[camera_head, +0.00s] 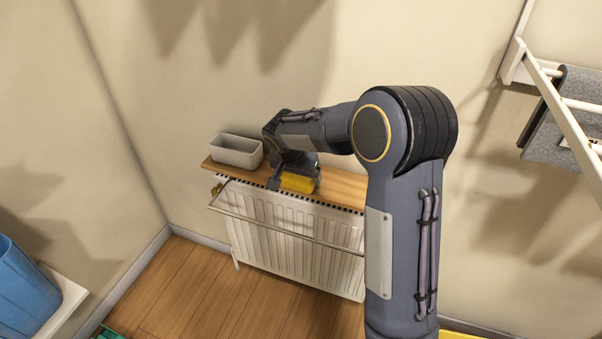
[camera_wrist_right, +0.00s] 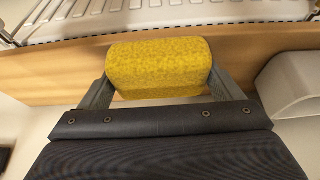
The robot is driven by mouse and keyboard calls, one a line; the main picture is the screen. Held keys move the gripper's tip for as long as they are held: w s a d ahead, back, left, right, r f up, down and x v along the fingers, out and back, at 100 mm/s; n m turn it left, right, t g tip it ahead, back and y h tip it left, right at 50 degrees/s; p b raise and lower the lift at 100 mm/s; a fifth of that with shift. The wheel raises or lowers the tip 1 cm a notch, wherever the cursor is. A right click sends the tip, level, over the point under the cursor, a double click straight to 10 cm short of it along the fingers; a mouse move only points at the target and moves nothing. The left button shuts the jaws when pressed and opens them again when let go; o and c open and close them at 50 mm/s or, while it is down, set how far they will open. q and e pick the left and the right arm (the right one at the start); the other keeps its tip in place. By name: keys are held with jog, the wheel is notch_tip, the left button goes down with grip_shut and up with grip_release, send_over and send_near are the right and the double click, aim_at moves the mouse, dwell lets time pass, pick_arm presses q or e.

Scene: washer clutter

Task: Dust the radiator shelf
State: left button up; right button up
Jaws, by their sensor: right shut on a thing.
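The wooden radiator shelf (camera_head: 342,187) runs along the wall above a white radiator (camera_head: 290,240). My right gripper (camera_head: 295,182) is shut on a yellow sponge (camera_head: 298,183) at the shelf, right of the grey planter box. In the right wrist view the sponge (camera_wrist_right: 158,68) sits between the two fingers, over the wooden shelf (camera_wrist_right: 255,44). I cannot tell whether the sponge touches the shelf top. My right forearm hides part of the shelf's back. My left gripper does not show.
A light grey box (camera_head: 237,151) stands on the shelf's left end, close to my right gripper. A rail (camera_head: 285,233) crosses the radiator's front. A drying rack with a grey cloth (camera_head: 565,120) is on the right wall. A blue bin (camera_head: 25,290) stands at lower left.

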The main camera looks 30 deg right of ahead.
jog(key=shift+w+a+f, duration=0.1)
jog(key=shift+a, duration=0.25)
jog(key=shift+w+a, duration=0.5)
jog(key=shift+w, duration=0.15)
jog(key=shift+w+d+r+p, duration=0.2)
jog(key=shift+w+d+p, duration=0.55)
jog(key=shift+w+d, duration=0.35)
jog(key=shift+w+d+f+p, duration=0.1)
jog(key=shift+w+d+p, duration=0.15)
jog(key=shift+w+d, duration=0.45)
jog(key=shift+w+d+p, duration=0.25)
jog(key=shift+w+d, duration=0.2)
jog(key=shift+d, duration=0.4)
jog(key=shift+w+a+f, duration=0.1)
jog(key=shift+w+a, duration=0.65)
jog(key=shift+w, duration=0.1)
jog(key=shift+s+a+f+b, duration=0.1)
jog(key=shift+s+a+b, duration=0.2)
jog(key=shift+s+a, duration=0.35)
jog(key=shift+s+a+b, duration=0.35)
jog(key=shift+s+a, duration=0.2)
jog(key=shift+a, duration=0.15)
jog(key=shift+s+a+b, duration=0.35)
jog(key=shift+s+a, duration=0.15)
jog(key=shift+a, duration=0.2)
jog(key=shift+s+a+r, duration=0.3)
jog(key=shift+s+a, duration=0.25)
jog(key=shift+a, duration=0.05)
